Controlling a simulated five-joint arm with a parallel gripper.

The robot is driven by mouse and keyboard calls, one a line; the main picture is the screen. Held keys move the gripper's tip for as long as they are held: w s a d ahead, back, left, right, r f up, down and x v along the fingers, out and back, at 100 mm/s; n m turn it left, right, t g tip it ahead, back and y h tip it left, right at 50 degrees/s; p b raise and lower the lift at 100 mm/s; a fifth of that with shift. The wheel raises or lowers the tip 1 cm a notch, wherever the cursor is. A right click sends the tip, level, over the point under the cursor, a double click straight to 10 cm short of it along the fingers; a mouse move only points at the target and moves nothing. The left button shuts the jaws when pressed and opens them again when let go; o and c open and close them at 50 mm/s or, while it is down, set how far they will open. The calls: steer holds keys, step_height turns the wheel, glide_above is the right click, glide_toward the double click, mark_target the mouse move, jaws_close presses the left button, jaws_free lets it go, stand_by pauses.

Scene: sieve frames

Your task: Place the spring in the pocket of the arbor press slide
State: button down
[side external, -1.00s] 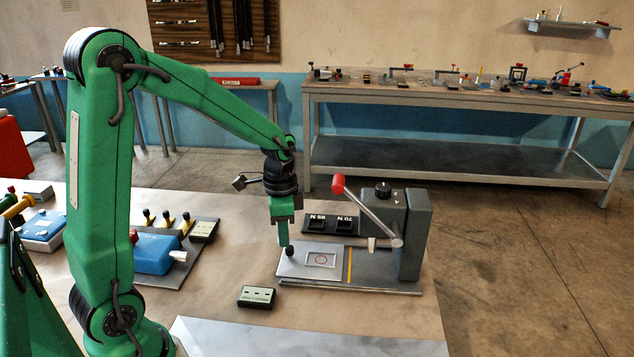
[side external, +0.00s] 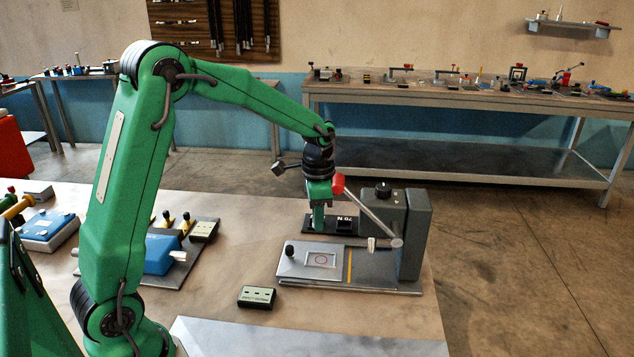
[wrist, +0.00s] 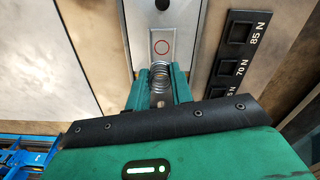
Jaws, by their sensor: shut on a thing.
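My gripper (side external: 318,226) is shut on a coiled metal spring. In the wrist view the spring (wrist: 159,84) sits between the two green fingers of my gripper (wrist: 160,80). In the side view the fingers hide the spring, and they are in front of the left part of the black spring rack (side external: 346,222). The slide (side external: 297,267) of the arbor press (side external: 411,235) lies flat with a black knob (side external: 290,249) at its left end. Its pocket (side external: 321,260), a pale rectangle with a red circle, looks empty; the pocket (wrist: 162,36) also shows beyond the spring in the wrist view.
The rack shows dark square slots marked 85 N and 70 N in the wrist view (wrist: 238,34). The press lever with a red knob (side external: 338,183) slants up close to my gripper's right. A small dark box (side external: 257,297) lies in front. A blue fixture (side external: 160,254) stands left.

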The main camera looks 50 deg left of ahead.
mark_target(321, 260)
steer(key=shift+w+d, duration=0.15)
steer(key=shift+w, duration=0.25)
steer(key=shift+f, duration=0.1)
steer(key=shift+f, duration=4.9)
